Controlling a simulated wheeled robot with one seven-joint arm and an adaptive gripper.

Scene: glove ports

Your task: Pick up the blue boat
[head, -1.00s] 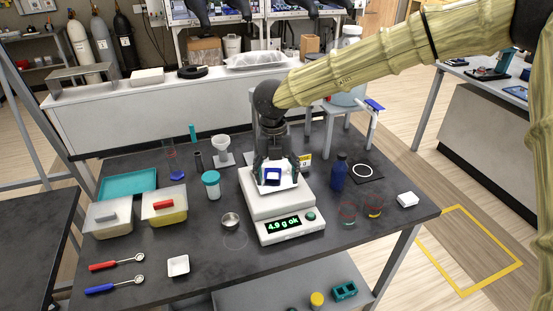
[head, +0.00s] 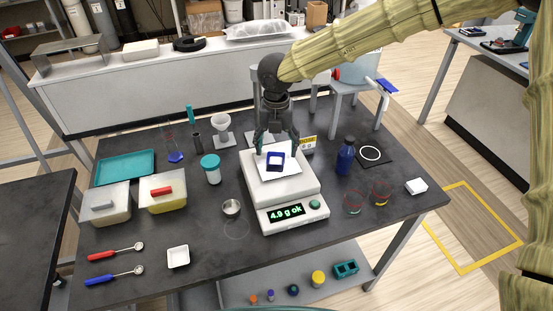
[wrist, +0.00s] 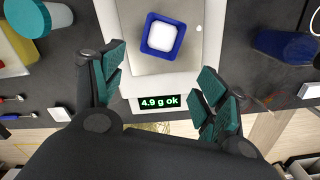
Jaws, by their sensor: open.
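The blue boat (head: 275,161) is a small square weighing boat with a white filling. The boat also shows in the wrist view (wrist: 162,36), at the top centre, beyond my fingertips. My gripper (wrist: 162,80) is open, its two teal-padded fingers apart with nothing between them. In the head view my gripper (head: 275,143) hangs just above and behind the boat.
Left of the balance stand a teal-lidded jar (head: 211,169) and a small metal cup (head: 231,208). Right of it stand a blue bottle (head: 345,157) and two glass dishes (head: 379,193). Two tubs (head: 163,190) and two spoons (head: 115,252) lie farther left.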

